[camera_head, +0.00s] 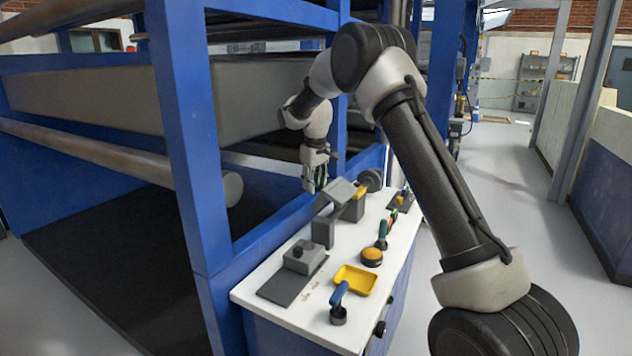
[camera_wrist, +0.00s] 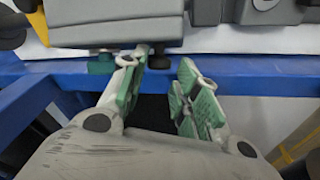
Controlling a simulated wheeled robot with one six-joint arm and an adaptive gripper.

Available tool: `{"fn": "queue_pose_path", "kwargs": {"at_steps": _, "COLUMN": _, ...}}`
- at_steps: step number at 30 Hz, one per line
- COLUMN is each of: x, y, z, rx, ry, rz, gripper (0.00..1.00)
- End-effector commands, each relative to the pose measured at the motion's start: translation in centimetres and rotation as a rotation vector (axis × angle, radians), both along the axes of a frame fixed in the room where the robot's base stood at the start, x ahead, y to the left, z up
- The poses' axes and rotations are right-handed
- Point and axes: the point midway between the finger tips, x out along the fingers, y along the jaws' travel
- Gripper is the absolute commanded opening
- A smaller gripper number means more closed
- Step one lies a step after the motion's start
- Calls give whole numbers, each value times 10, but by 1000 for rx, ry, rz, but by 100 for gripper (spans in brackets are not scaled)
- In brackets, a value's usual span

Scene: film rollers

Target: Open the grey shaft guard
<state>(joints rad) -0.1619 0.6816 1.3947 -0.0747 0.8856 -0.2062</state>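A grey part that looks like the shaft guard (camera_head: 339,190) stands on the white bench top, its upper plate tilted. A yellow piece shows beside it, and a dark round wheel sits just behind. My gripper (camera_head: 316,182) points down beside the guard's left side, close to it; I cannot tell whether they touch. In the wrist view a broad grey panel (camera_wrist: 115,22), probably the guard, fills the upper left. A dark knob (camera_wrist: 159,57) lies under its edge, near my left fingertip. My green-padded gripper (camera_wrist: 166,70) is open, with a clear gap between the fingers.
The white bench top (camera_head: 318,270) carries a grey box with a knob (camera_head: 301,257), a yellow tray (camera_head: 355,280), a blue-handled lever (camera_head: 339,302) and an orange button (camera_head: 371,256). A blue frame post (camera_head: 190,150) and rollers stand to the left. The floor at right is clear.

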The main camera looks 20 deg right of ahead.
Motion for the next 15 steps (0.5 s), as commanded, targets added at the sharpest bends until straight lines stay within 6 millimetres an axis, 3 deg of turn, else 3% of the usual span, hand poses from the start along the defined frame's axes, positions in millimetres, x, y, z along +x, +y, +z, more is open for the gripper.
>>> {"fn": "queue_pose_path", "kwargs": {"at_steps": 1, "x": -6, "y": 3, "z": -11, "rx": 2, "ry": 23, "rz": -1, "gripper": 39}}
{"fn": "queue_pose_path", "kwargs": {"at_steps": 2, "x": -6, "y": 2, "z": -11, "rx": 2, "ry": 24, "rz": -1, "gripper": 44}}
{"fn": "queue_pose_path", "kwargs": {"at_steps": 15, "x": -3, "y": -1, "z": -5, "rx": 0, "ry": 12, "rz": -2, "gripper": 44}}
